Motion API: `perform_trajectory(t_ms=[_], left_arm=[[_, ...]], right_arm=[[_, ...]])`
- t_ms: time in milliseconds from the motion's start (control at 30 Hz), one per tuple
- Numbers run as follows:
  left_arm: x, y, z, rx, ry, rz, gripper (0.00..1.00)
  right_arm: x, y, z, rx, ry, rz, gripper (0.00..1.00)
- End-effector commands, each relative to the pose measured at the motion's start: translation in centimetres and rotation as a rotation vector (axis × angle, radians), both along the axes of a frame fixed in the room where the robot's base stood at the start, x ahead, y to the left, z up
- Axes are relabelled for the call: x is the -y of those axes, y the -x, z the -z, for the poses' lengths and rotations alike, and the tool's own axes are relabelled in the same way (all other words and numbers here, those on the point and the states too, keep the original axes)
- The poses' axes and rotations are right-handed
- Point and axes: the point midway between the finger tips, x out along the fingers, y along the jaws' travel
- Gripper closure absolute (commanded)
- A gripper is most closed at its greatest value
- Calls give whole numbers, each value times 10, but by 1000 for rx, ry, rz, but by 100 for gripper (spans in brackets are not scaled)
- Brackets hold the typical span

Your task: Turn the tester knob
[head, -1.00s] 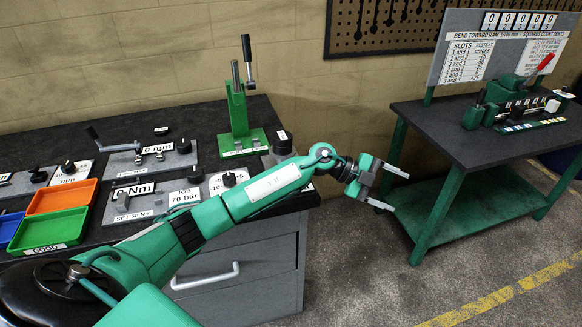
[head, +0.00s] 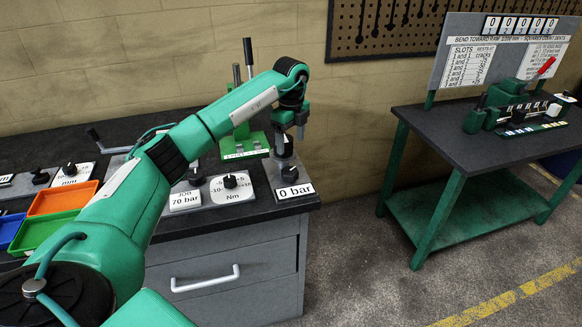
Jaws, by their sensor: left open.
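The tester is the grey block with the "0 bar" plate (head: 292,191) at the right front corner of the dark bench. A separate black dial knob (head: 230,181) sits on the white Nm plate left of the tester. My right gripper is out of view.
A green lever press (head: 243,143) stands behind and left of the tester. Orange (head: 62,198) and green trays lie at the left. My arm covers much of the bench. A second green table (head: 480,140) stands at the right, with open floor between.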

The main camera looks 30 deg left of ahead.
Motion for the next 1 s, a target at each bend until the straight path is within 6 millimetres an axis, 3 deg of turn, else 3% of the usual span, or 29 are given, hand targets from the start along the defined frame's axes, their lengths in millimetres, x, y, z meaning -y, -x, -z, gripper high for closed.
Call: perform_trajectory(t_ms=[300,500,933,1000], left_arm=[[1,1,67,-4,3,2,29],[1,0,96,-1,3,2,29],[1,0,107,1,2,3,29],[1,0,107,1,2,3,41]], right_arm=[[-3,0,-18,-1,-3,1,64],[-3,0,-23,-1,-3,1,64],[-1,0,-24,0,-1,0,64],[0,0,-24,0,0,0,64]])
